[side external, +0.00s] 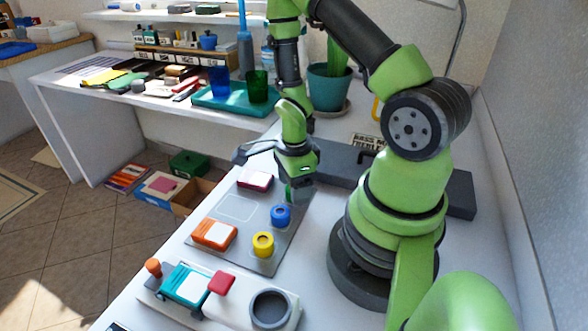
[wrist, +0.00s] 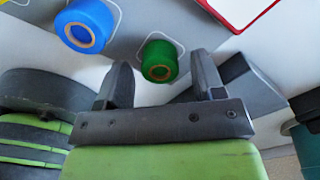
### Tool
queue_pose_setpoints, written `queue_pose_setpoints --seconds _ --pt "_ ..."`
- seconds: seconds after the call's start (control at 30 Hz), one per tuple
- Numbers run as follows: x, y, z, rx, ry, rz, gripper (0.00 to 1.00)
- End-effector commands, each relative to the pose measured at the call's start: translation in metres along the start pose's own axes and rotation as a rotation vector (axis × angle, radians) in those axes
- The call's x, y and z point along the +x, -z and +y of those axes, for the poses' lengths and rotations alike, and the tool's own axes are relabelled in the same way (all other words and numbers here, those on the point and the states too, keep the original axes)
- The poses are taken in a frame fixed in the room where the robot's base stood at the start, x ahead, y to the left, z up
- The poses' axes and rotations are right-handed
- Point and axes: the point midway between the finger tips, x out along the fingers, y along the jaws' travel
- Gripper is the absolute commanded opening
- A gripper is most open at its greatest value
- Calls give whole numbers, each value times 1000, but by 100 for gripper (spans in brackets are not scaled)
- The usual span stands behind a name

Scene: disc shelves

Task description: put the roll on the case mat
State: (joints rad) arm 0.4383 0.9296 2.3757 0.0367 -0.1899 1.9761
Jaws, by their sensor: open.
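A grey mat (side external: 240,207) with a white outline lies on the white bench. In the side external view it carries an orange case (side external: 214,234), a dark red case (side external: 255,180), a blue roll (side external: 281,216) and a yellow roll (side external: 263,244). A green roll (wrist: 159,61) shows in the wrist view, between my two fingers. My gripper (side external: 300,192) is open above the mat's back right corner, pointing down. The wrist view shows its fingers (wrist: 160,60) apart, one on each side of the green roll; I cannot tell whether they touch it.
The blue roll (wrist: 86,25) is close beside the green one. A dark grey bar (side external: 345,165) lies behind my gripper. In front are a white tray with a teal case (side external: 186,286), a red block (side external: 222,283) and a grey ring (side external: 271,308). A potted plant (side external: 329,85) stands behind.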

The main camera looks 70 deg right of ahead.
Motion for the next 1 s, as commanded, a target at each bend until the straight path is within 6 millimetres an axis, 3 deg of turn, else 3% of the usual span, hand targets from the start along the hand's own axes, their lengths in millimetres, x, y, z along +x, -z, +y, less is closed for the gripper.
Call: queue_pose_setpoints --seconds 0.17,0.6,0.9,1.0 --pt "-19 -1 -2 0 6 -3 62" --pt "-92 0 -1 0 7 -3 62" --pt "-120 0 0 -7 4 -2 62" --pt "-132 -6 0 -84 30 -14 62"
